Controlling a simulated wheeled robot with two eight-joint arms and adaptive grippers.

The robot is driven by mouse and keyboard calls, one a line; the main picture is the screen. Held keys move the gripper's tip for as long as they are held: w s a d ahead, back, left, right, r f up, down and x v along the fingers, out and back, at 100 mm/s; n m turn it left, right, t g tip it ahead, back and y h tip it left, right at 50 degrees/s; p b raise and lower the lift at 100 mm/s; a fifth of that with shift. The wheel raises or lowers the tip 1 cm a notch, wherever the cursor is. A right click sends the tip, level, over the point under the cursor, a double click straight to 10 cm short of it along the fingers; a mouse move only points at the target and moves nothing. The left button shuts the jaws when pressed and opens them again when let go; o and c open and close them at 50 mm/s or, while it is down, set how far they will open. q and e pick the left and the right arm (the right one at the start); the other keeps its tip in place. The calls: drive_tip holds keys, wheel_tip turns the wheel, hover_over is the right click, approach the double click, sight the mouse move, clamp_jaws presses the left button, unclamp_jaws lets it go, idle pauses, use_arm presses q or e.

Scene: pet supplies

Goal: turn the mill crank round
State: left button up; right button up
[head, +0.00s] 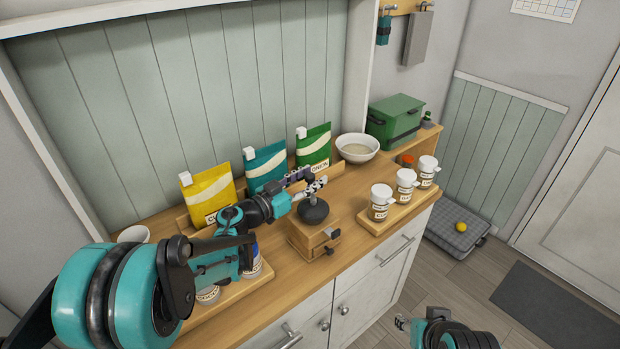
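The mill (314,238) is a small wooden box with a dark dome on top and a drawer with a knob in front. It stands upright near the counter's front edge. My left gripper (312,183) is just above the dome, its fingers pointing right. The crank is largely hidden behind or among the fingers, and I cannot tell whether they are closed on it. My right gripper (402,322) is low at the bottom of the view, away from the counter.
Yellow (208,193), teal (266,168) and green (314,146) bags stand behind the mill. A white bowl (357,148) and green box (394,120) are at the back right. White-lidded jars (381,202) stand on a wooden tray to the right. More jars are partly behind my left arm.

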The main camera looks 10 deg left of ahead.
sight(310, 174)
use_arm(q)
wheel_tip(310, 174, up, 10)
idle(0.6)
drive_tip(key=shift+f, duration=0.1)
